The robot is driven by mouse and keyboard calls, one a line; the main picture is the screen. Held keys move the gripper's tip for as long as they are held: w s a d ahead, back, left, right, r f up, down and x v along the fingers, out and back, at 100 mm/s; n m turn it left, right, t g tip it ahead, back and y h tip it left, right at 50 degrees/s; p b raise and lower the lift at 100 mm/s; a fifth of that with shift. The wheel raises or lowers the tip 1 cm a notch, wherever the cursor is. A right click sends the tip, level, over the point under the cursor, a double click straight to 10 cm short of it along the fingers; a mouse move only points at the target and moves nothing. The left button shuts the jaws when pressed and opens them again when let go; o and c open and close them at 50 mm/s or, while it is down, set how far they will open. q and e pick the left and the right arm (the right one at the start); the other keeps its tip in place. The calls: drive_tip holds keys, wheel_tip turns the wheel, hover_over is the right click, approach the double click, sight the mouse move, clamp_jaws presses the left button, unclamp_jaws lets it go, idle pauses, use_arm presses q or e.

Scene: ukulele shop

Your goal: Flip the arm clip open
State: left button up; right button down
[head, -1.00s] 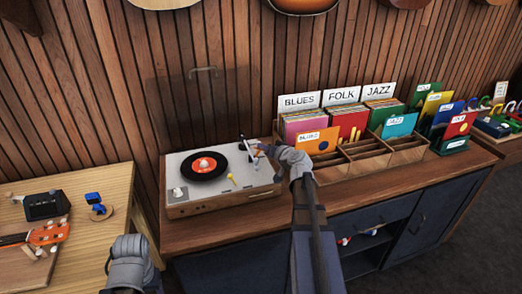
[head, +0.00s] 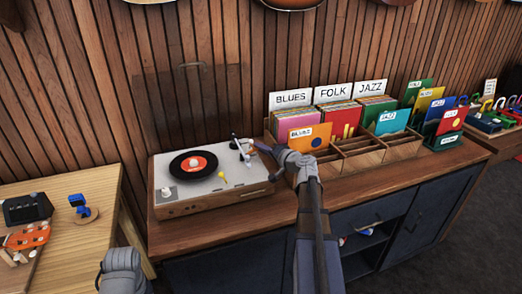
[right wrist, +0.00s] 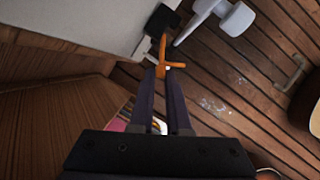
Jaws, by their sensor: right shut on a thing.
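The record player (head: 190,203) stands on the wooden counter with a black record (head: 178,168) on it. Its pale tonearm and pivot (head: 243,147) are at the deck's back right corner; the tonearm also shows in the right wrist view (right wrist: 205,18). A small orange clip (right wrist: 164,66) sits beside the tonearm, next to a dark block. My right gripper (right wrist: 165,76) is shut on the orange clip at its fingertips. In the head view my right gripper (head: 257,148) reaches over the deck's right edge and hides the clip. My left wrist shows at the bottom left; its fingertips cannot be made out.
A wooden record rack (head: 350,160) with BLUES, FOLK and JAZZ cards stands close right of my right gripper. A lighter table (head: 85,240) with small parts is at the left. The slatted wall is behind the deck. The counter's front strip is clear.

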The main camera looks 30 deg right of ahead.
idle(0.3)
drive_tip(key=c, duration=0.9)
unclamp_jaws()
drive_tip(key=shift+s, duration=0.1)
drive_tip(key=p+v, duration=0.1)
drive_tip(key=v, duration=0.6)
drive_tip(key=shift+s, duration=0.35)
drive_tip(key=shift+s+d, duration=0.1)
